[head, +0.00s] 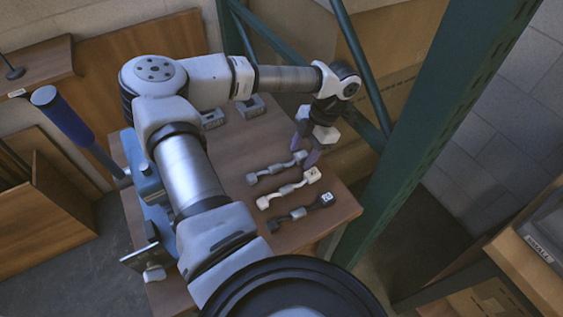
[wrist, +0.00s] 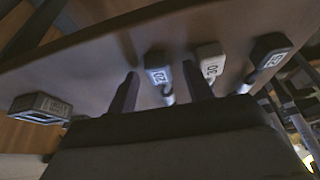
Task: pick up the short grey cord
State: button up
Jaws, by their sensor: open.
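The short grey cord (head: 275,170) lies on the wooden table, the farthest of three similar cords in the head view. It has a block at each end and a thicker part in the middle. My gripper (head: 304,150) is open, fingers pointing down, at the cord's right end. The rest of the cord is mostly hidden there.
A white cord (head: 288,188) and a dark grey cord (head: 298,213) lie nearer on the table (head: 235,225). Two grey blocks (head: 212,119) (head: 250,106) sit at the back. A green metal post (head: 430,130) stands right of the table, with a blue-handled tool (head: 65,117) to the left.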

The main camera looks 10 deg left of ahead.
jog(key=c, duration=1.1)
jog(key=shift+r, duration=0.1)
jog(key=shift+s+r+b, duration=0.1)
jog(key=shift+r+b, duration=2.3)
jog(key=shift+r, duration=7.3)
